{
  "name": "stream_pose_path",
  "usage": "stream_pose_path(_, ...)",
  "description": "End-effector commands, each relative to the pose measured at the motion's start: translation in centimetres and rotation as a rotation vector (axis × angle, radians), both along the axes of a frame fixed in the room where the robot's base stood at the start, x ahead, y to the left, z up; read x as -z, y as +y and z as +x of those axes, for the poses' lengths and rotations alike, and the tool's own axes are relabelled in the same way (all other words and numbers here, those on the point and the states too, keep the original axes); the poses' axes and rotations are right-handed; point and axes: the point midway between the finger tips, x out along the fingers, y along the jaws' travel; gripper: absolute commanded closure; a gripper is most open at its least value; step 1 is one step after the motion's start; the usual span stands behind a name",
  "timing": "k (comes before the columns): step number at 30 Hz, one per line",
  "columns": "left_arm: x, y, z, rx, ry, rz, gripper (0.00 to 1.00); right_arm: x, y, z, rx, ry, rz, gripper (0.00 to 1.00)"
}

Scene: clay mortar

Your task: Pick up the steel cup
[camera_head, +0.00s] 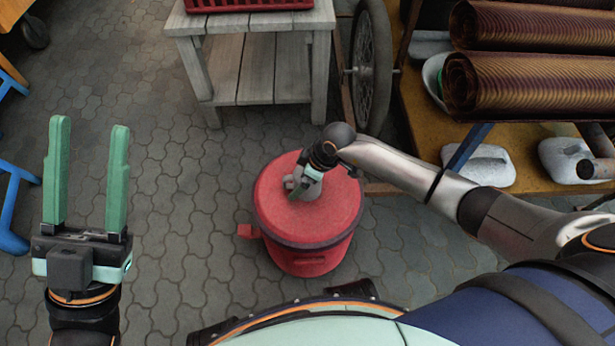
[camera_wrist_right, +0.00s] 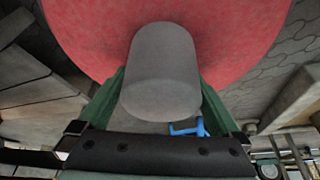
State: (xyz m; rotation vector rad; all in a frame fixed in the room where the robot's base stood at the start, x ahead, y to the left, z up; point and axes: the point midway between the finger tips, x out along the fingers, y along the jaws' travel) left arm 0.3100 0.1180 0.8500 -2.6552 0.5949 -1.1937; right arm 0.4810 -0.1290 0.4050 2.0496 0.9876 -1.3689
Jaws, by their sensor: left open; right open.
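The steel cup (camera_wrist_right: 160,70) is a plain grey cylinder in the right wrist view, in front of the red lid. It stands between the green fingers of my right gripper (camera_wrist_right: 162,85), which is open around it; contact cannot be told. In the head view the cup (camera_head: 309,191) is small and partly hidden by my right gripper (camera_head: 298,186) over the red drum's lid. My left gripper (camera_head: 88,178) is open and empty at the left, away from the drum, fingers pointing up in the picture.
The red drum (camera_head: 318,218) stands on grey paving. A wooden table (camera_head: 254,70) with a red crate (camera_head: 247,3) is behind it. A wheel (camera_head: 371,65) and a wooden shelf with brown rolls (camera_head: 530,85) and pale canisters (camera_head: 478,158) stand right. Paving left of the drum is clear.

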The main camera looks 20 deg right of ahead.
Motion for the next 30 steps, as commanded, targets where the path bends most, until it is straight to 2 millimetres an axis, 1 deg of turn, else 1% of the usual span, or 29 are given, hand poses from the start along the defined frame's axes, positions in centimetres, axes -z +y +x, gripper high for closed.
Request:
stream_pose_path(4,-0.07,0.03,0.03,-0.002,0.001,-0.005,0.50,-0.02,0.01,-0.01,0.000,0.000,0.000,0.01)
stream_pose_path(22,-0.08,0.06,0.05,-0.003,0.001,-0.007,0.50,-0.01,-0.04,0.01,0.000,0.001,-0.001,0.69)
stream_pose_path(23,-0.08,0.06,0.05,-0.003,0.001,-0.007,0.50,-0.01,-0.04,0.01,0.000,0.001,-0.001,0.71)
stream_pose_path(30,-0.25,0.07,0.05,-0.003,0.001,-0.007,0.50,-0.30,-0.04,0.04,0.000,-0.001,-0.001,0.71)
